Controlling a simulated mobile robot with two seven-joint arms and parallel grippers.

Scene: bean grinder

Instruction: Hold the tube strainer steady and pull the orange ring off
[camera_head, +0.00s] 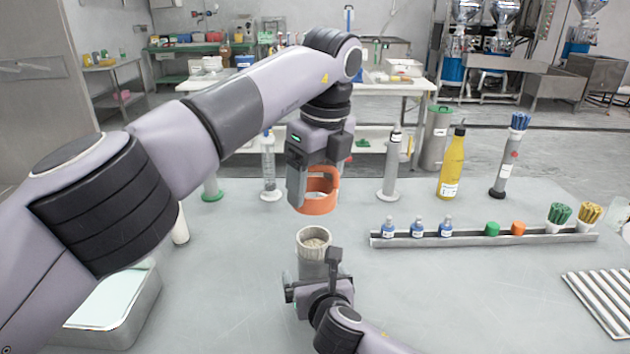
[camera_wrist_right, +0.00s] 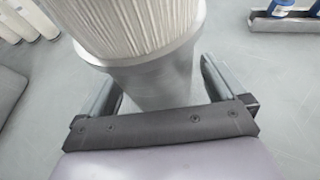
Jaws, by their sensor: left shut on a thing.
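The orange ring (camera_head: 318,203) is off the tube strainer and hangs in the air a little above it. My left gripper (camera_head: 318,182) is shut on the ring from above. The tube strainer (camera_head: 313,246) stands upright on the table, a grey cylinder with a pale ribbed upper part and an open top with grainy contents. My right gripper (camera_head: 318,276) is low on the strainer, with its fingers on both sides of the body. In the right wrist view, the strainer (camera_wrist_right: 145,28) fills the space between the fingers (camera_wrist_right: 160,85), which appear to clasp its smooth lower part.
A rail (camera_head: 470,239) on the right holds small blue-capped bottles, green and orange caps and brush cups. A yellow bottle (camera_head: 452,165) and grey cylinders stand behind. A metal tray (camera_head: 115,310) lies front left, a slatted rack (camera_head: 605,300) at right.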

